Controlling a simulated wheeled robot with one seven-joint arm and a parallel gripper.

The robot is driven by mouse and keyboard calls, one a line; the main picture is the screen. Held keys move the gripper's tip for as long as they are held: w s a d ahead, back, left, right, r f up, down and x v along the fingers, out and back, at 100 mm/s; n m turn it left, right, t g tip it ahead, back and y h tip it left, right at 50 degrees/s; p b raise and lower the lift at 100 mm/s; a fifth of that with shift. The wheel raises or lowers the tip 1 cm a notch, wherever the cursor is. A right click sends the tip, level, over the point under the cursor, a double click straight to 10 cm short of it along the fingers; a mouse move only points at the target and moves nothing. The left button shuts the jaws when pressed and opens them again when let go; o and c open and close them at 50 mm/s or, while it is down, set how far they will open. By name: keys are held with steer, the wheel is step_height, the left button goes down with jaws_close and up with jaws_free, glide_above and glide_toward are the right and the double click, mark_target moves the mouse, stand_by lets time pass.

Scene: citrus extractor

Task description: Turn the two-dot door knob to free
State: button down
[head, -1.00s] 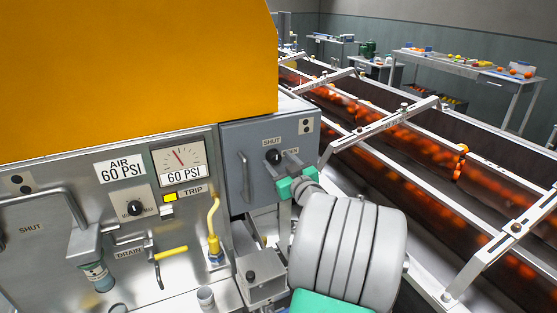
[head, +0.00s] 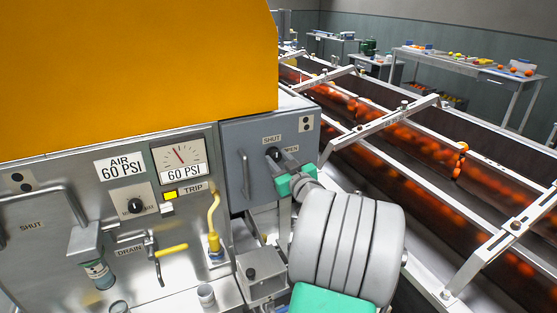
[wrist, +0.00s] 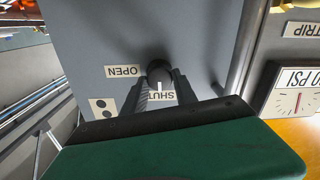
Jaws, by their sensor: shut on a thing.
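The grey door (head: 240,150) with a two-dot plate (head: 306,124) carries a black round knob (head: 272,153), with a SHUT label above it and an OPEN label to its right. In the wrist view the picture is turned over: the knob (wrist: 158,71) sits between my two dark fingers, and its white mark points toward the SHUT label (wrist: 160,96). The OPEN label (wrist: 124,71) is to the left there. My gripper (head: 280,161) is shut on the knob. The fingers partly cover the SHUT label in the wrist view.
A grey bar handle (head: 244,174) is left of the knob on the same door. A steel panel with a gauge (head: 179,160), a yellow drain lever (head: 171,251) and a yellow hose (head: 213,225) is further left. A conveyor with oranges (head: 410,130) runs to the right.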

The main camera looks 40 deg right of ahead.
steer(key=shift+m, duration=0.3)
steer(key=m+b, duration=0.1)
steer(key=m, duration=0.2)
steer(key=shift+d, duration=0.1)
steer(key=m, duration=0.5)
steer(key=m+p, duration=0.1)
steer(key=m, duration=0.4)
steer(key=shift+d+r+p, duration=0.1)
steer(key=shift+p, duration=0.25)
steer(key=shift+m+p, duration=0.9)
steer(key=shift+m, duration=1.2)
steer(key=c, duration=1)
jaws_free()
steer(key=shift+f, duration=0.2)
steer(key=shift+o, duration=0.2)
steer(key=shift+s, duration=0.1)
